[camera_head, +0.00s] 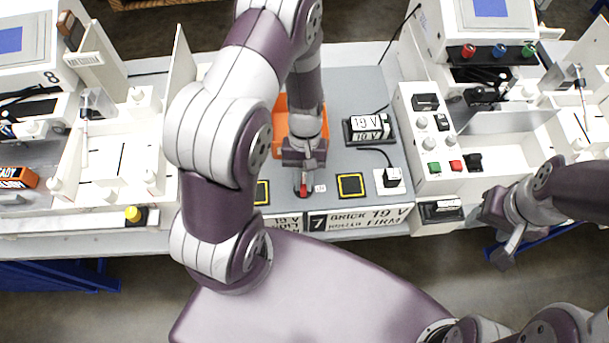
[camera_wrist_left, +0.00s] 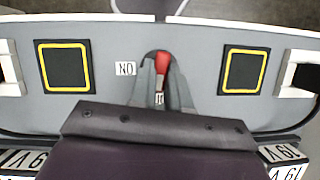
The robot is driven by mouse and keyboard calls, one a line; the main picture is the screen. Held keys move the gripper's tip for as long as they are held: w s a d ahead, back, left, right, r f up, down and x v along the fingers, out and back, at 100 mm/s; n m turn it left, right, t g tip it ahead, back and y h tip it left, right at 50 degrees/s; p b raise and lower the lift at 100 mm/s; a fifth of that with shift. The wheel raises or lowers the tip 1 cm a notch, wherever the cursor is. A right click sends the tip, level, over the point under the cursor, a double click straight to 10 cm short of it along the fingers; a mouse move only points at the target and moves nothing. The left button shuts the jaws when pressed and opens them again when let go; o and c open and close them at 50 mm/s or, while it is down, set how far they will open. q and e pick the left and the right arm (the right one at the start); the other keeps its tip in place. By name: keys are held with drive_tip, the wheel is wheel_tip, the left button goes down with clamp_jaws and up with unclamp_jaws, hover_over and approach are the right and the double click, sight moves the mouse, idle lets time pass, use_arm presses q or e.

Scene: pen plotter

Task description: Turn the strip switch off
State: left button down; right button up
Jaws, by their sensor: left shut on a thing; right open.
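A red-tipped switch lever (camera_head: 303,192) stands near the front edge of the grey station panel, beside a small label (camera_head: 320,188). In the left wrist view the red tip (camera_wrist_left: 162,62) shows between my fingertips, with the label reading ON upside down (camera_wrist_left: 125,69) to its left. My left gripper (camera_head: 304,183) points down and is shut on the red lever; it also shows in the left wrist view (camera_wrist_left: 162,82). The lower part of the lever is hidden by the fingers. My right gripper (camera_head: 506,247) is open and empty, off the front of the bench at right.
Two yellow-framed black squares (camera_head: 350,185) (camera_head: 262,192) flank the lever. White stations stand on both sides.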

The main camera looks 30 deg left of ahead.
use_arm(q)
drive_tip(key=shift+n, duration=0.6)
drive_tip(key=shift+n+h, duration=0.3)
drive_tip(key=c, duration=1.1)
unclamp_jaws()
drive_tip(key=shift+w+a+r+t, duration=0.1)
drive_tip(key=shift+w+r+t, duration=0.05)
drive_tip(key=shift+r+t, duration=0.15)
drive_tip(key=v, duration=1.2)
drive_tip(key=shift+b, duration=0.4)
